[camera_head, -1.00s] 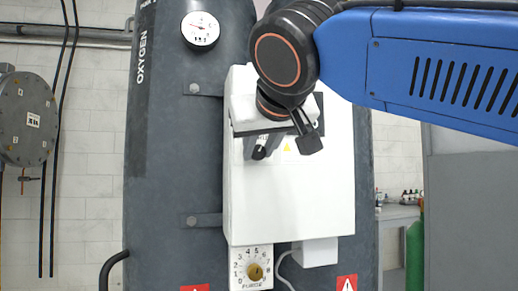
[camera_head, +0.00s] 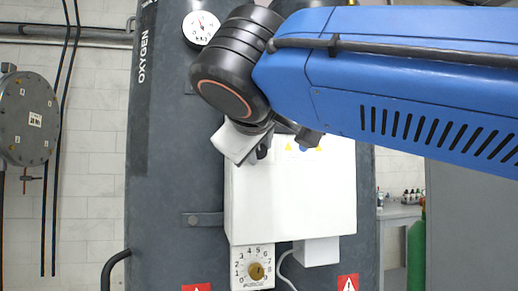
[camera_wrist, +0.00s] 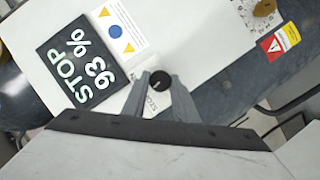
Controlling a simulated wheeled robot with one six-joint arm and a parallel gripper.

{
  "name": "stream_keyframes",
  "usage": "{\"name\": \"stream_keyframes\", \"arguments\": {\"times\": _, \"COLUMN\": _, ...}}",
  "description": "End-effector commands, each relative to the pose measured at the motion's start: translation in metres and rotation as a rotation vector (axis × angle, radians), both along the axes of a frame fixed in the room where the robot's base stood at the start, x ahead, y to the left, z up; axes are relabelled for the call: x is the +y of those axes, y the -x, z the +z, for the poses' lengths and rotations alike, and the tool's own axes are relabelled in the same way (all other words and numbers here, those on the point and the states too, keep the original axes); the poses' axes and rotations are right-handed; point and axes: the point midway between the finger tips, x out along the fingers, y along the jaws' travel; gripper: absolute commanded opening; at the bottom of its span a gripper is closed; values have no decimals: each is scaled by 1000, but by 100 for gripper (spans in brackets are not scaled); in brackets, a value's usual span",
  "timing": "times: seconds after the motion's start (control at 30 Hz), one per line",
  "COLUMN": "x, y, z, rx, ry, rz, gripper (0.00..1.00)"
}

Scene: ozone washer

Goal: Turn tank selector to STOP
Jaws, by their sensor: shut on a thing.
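The tank selector is a small black round knob (camera_wrist: 160,80) with a white mark, on the white control box (camera_head: 290,200). My gripper (camera_wrist: 160,84) is shut on the knob, with one grey finger on each side of it in the wrist view. Printed letters beside the knob are partly covered by a finger. A dark display (camera_wrist: 81,62) next to it reads STOP and 93%. In the head view my wrist and arm hide the display and most of the gripper, which is at the box's upper left.
A yellow numbered dial (camera_head: 256,271) sits below the box, with a cable beside it. Dark oxygen tanks (camera_head: 170,170) stand behind. A pressure gauge (camera_head: 201,27) is close to my arm at the top. Warning labels (camera_head: 348,283) are low on the tanks.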

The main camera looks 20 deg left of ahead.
Motion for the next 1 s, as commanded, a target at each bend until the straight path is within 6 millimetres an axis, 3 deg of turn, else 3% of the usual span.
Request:
{"name": "stream_keyframes", "arguments": {"times": 0.43, "x": 1, "y": 1, "z": -3, "rx": -155, "ry": 255, "rz": 1, "gripper": 4}}
{"name": "stream_keyframes", "arguments": {"times": 1.0, "x": 2, "y": 1, "z": -4, "rx": -195, "ry": 322, "rz": 2, "gripper": 4}}
